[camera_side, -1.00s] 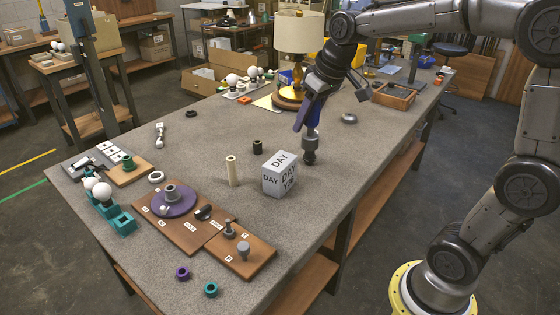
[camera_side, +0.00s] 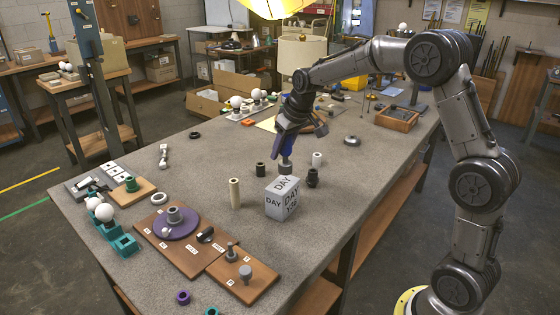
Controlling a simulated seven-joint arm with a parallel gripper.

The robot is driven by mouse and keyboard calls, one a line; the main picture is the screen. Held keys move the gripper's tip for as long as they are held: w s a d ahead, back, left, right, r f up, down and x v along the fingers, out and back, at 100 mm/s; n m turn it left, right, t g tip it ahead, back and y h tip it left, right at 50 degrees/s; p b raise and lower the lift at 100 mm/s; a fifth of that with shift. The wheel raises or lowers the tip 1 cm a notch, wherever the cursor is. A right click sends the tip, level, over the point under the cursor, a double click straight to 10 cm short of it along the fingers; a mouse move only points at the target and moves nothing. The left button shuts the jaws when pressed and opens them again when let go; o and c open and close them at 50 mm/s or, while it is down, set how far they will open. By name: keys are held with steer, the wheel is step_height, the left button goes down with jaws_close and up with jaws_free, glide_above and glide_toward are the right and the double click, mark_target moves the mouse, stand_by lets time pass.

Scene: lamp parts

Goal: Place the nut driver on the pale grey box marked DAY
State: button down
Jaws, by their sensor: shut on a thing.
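The pale grey box (camera_side: 282,201) marked DAY stands on the grey table, right of the middle. My gripper (camera_side: 287,152) points down just behind and above the box. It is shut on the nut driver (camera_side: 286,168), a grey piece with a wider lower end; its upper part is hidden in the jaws. The nut driver's lower end shows at the back edge of the box's top. I cannot tell whether it touches the box.
Black cylinders (camera_side: 313,178) (camera_side: 260,169) and a white one (camera_side: 317,159) stand behind the box. A tall cream tube (camera_side: 235,193) stands to its left. Brown boards (camera_side: 180,247) with parts lie front left. A table lamp (camera_side: 302,54) stands at the back.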

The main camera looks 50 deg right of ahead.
steer(key=shift+w+f, duration=0.25)
steer(key=shift+w+d+f, duration=0.1)
steer(key=shift+w+f, duration=0.05)
steer(key=shift+f, duration=0.8)
steer(key=shift+w+f, duration=0.1)
steer(key=shift+f, duration=0.8)
steer(key=shift+f, duration=0.2)
steer(key=shift+c, duration=2.1)
jaws_free()
steer(key=shift+r, duration=0.1)
